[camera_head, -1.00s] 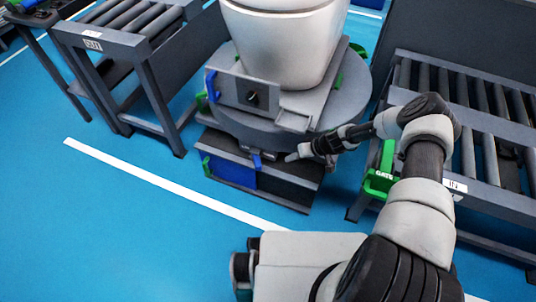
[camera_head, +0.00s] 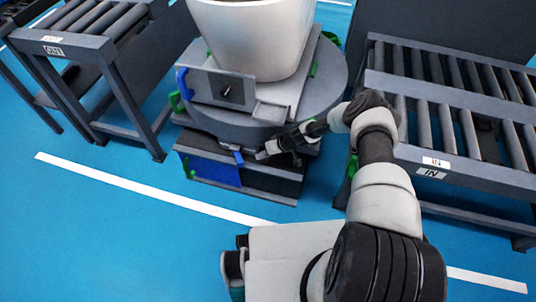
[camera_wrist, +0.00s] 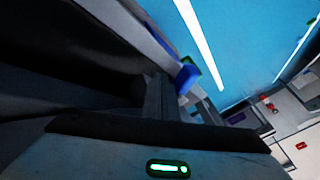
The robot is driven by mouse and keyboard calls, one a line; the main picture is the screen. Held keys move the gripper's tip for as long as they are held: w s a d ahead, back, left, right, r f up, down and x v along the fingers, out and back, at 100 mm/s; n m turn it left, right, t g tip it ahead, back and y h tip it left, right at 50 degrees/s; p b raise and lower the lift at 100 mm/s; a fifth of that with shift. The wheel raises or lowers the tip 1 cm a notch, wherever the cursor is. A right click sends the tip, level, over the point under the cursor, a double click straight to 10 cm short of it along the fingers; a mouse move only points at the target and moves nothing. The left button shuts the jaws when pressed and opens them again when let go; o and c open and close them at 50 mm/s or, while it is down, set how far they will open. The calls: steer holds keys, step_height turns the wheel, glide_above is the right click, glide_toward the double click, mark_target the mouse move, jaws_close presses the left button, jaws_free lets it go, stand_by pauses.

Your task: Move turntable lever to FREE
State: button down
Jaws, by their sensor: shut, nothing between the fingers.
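The turntable (camera_head: 262,128) is a grey round platform carrying a large white toilet body (camera_head: 255,40). A small blue lever (camera_head: 238,157) sticks out at the turntable's front lower edge. It also seems to show in the wrist view as a blue piece (camera_wrist: 188,77) just past the finger ends. My gripper (camera_head: 262,154) is shut and empty, low at the turntable's front, just right of the blue lever. Whether they touch I cannot tell. No FREE marking is readable.
Blue floor in front is clear.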

mark_target(238, 156)
steer(key=x, duration=0.2)
steer(key=shift+f+b, duration=0.3)
steer(key=shift+s+a+r, duration=0.1)
steer(key=shift+s+a, duration=0.05)
steer(key=shift+a, duration=0.45)
steer(key=shift+s+a+r, duration=0.1)
steer(key=shift+s+a, duration=0.05)
steer(key=shift+a, duration=0.5)
steer(key=shift+s+a, duration=0.2)
steer(key=shift+a, duration=0.55)
steer(key=shift+s, duration=0.15)
